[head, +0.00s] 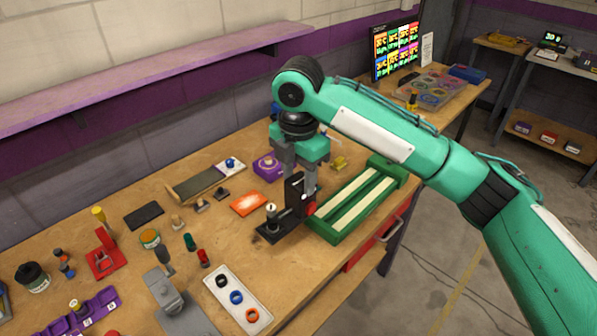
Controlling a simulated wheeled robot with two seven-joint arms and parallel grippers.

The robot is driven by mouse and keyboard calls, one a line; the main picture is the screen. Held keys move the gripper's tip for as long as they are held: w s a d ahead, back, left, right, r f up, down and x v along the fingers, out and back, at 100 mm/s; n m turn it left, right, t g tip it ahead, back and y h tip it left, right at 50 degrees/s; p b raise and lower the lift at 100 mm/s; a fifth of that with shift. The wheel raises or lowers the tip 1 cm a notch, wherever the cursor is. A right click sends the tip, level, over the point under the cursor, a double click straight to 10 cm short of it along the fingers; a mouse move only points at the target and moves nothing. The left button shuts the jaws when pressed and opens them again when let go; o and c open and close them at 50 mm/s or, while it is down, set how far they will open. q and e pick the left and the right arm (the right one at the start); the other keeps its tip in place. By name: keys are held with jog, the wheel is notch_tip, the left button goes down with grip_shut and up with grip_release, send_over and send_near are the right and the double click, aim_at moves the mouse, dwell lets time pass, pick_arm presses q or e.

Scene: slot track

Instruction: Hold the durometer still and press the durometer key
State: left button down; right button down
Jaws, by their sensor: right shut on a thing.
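A black device with an upright plate and a low foot (290,222) stands on the wooden bench, left of the green tray; I take it to be the durometer. A small pale round part (270,208) sits on top of its left end; I cannot tell whether this is the key. My right gripper (304,192) points down from above and is shut on the upright part of the durometer. The fingers partly hide that part. My left gripper is not in view.
A green tray with two pale strips (325,230) lies close on the right. An orange-red flat piece (249,204) and a purple block (268,168) lie nearby. A white plate with rings (256,300) lies in front.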

notch_tip(320, 180, down, 18)
jog(key=b, duration=0.3)
jog(key=shift+f, duration=0.25)
dwell(3.5)
jog(key=shift+s+f, duration=0.1)
jog(key=shift+f, duration=0.15)
dwell(1.8)
